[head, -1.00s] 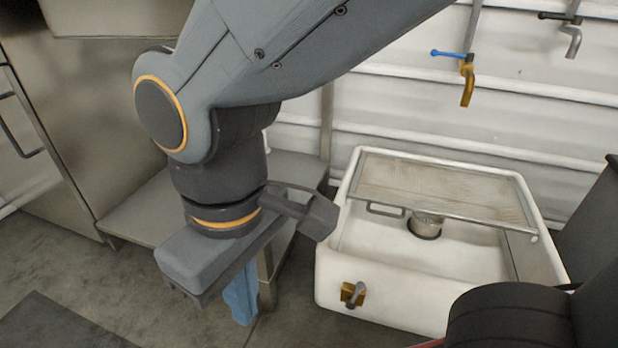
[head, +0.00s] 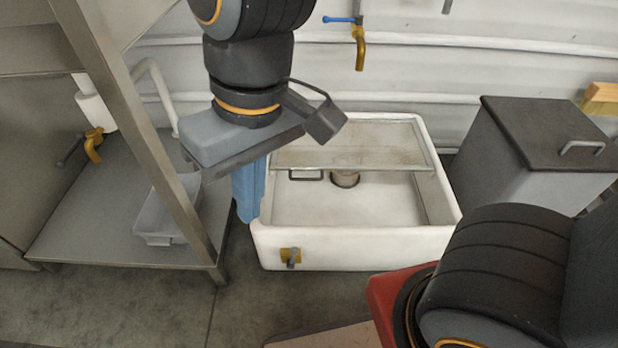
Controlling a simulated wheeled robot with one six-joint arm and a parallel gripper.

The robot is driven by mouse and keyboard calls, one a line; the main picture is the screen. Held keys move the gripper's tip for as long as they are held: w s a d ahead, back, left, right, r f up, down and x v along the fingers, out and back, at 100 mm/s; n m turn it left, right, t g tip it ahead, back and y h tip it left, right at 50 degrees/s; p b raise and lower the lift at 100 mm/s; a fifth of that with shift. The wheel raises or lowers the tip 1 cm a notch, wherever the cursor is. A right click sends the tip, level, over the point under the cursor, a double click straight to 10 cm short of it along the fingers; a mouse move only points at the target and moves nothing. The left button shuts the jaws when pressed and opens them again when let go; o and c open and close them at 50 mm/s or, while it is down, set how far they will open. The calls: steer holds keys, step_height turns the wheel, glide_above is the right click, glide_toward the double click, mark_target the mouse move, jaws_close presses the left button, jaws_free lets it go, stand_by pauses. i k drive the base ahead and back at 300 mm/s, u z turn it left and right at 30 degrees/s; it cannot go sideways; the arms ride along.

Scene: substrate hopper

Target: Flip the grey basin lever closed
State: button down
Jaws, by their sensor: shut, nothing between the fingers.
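A grey basin (head: 153,226) sits on the low metal shelf at the left. Above and left of it is a brass tap (head: 94,147) under a white pipe. The tap's dark grey lever (head: 70,151) sticks out to its left, slanting down. My gripper (head: 247,212) points down with its blue fingers together and empty. In the picture it is right of the grey basin and overlaps the left end of the white sink. It is well apart from the lever, with a metal post between them in the picture.
The slanting metal post (head: 150,150) partly covers the basin. The white sink (head: 350,245) has a brass drain valve (head: 290,257) on its front. A blue-handled wall tap (head: 358,42) hangs above. A dark-lidded bin (head: 540,130) stands right. Floor in front of the shelf is clear.

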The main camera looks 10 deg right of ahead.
mark_target(291, 261)
steer(key=z, duration=1.15)
steer(key=k, duration=0.7)
steer(key=u, duration=1.25)
steer(key=i, duration=0.5)
